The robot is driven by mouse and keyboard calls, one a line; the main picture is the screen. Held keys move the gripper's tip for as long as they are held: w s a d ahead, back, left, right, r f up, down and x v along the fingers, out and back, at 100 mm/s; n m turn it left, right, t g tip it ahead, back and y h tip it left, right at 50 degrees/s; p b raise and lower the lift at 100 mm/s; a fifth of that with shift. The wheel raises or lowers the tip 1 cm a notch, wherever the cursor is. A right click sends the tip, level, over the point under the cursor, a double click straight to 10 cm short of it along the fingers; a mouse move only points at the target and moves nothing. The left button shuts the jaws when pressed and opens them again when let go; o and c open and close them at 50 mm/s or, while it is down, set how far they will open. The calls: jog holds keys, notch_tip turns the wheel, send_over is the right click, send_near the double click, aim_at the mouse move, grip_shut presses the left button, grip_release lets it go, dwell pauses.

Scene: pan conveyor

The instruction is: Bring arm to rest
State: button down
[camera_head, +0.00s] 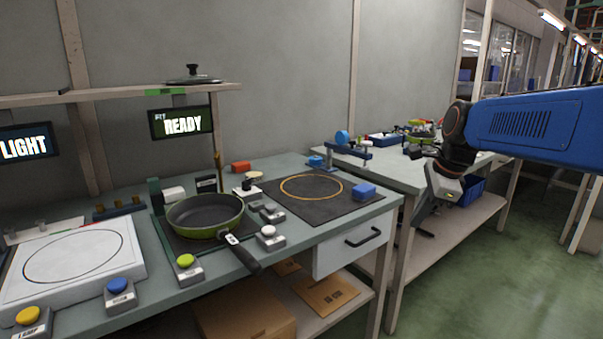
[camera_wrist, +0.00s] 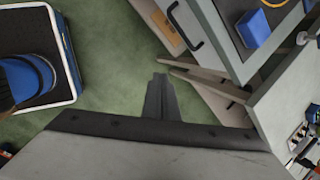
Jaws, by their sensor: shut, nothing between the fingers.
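My arm reaches in from the right edge of the head view and bends down at the wrist. My gripper (camera_head: 421,222) points down and hangs in front of the far table, over the side of its lower shelf as seen. In the wrist view my gripper (camera_wrist: 160,80) is shut and empty, its fingers together over the green floor. A green frying pan (camera_head: 205,216) sits on the dark plate of the near bench, its handle toward the front edge. My gripper is well apart from the pan.
A lid (camera_head: 192,75) sits on the shelf above a READY sign (camera_head: 182,123). A blue crate (camera_head: 470,190) stands under the far table. Green floor lies open at right.

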jog(key=s+f+n, duration=0.4)
jog(key=s+n, duration=0.2)
jog(key=s, duration=0.2)
jog(key=s+f+n+h, duration=0.1)
jog(key=s+f+n, duration=0.3)
jog(key=s+n, duration=0.3)
jog(key=s+f+n+t, duration=0.1)
jog(key=s+f+n, duration=0.4)
jog(key=s, duration=0.5)
jog(key=shift+s+n+h, duration=0.35)
jog(key=shift+n+h, duration=0.05)
jog(key=shift+n, duration=0.8)
